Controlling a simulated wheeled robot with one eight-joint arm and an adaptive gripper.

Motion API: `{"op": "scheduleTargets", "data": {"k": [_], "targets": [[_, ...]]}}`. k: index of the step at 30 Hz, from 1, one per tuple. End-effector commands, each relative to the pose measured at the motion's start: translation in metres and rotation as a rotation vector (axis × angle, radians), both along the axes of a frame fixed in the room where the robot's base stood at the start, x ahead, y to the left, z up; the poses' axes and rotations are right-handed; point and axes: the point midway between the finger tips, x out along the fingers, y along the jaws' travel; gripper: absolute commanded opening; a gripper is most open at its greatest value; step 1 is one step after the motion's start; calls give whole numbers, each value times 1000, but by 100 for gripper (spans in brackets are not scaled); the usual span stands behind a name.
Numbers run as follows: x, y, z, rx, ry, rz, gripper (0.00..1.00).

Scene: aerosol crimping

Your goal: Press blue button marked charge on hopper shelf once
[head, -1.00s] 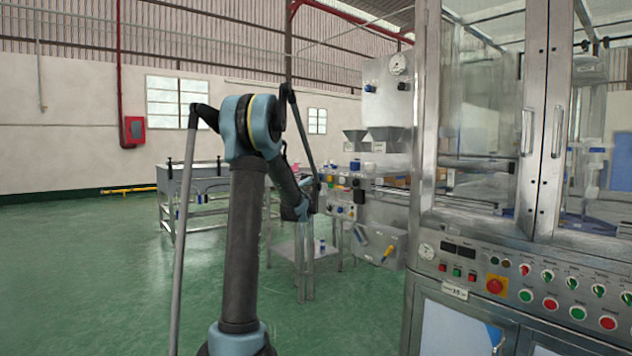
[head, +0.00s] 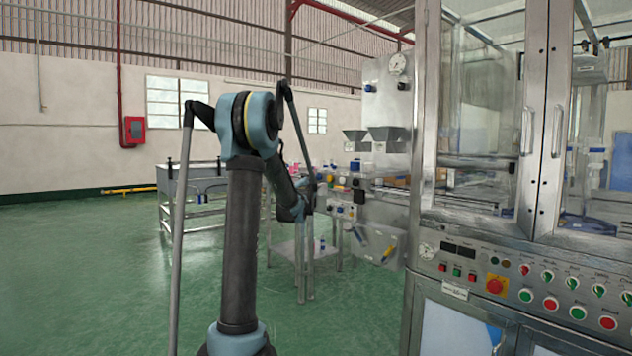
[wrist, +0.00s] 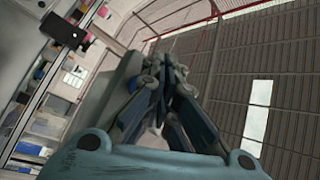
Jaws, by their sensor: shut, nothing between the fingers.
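The hopper shelf (head: 395,194) juts from the steel machine right of my arm in the head view, below two grey hoppers. Small blue parts show there, one (head: 355,165) upright near the hoppers; I cannot read any charge marking or tell which is the button. My gripper (wrist: 172,68) is shut and empty in the wrist view, its fingers together, pointing up the picture. A shelf edge with a dark block (wrist: 62,30) and a white label lies left of it, apart in the picture. In the head view the fingertips are too small and dark to make out.
A glazed steel cabinet with a control panel (head: 520,285) of red and green buttons stands at the right. A steel table (head: 195,172) and a low stand (head: 312,250) are beyond my arm. The green floor at the left is clear.

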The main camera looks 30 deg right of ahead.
Motion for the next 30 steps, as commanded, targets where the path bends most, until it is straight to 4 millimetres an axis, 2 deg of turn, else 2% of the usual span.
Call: {"op": "scheduleTargets", "data": {"k": [5,21,30], "targets": [[0,4,0,0,-1,1,0],[-3,46,0,0,-1,1,0],[-4,50,0,0,0,0,0]]}}
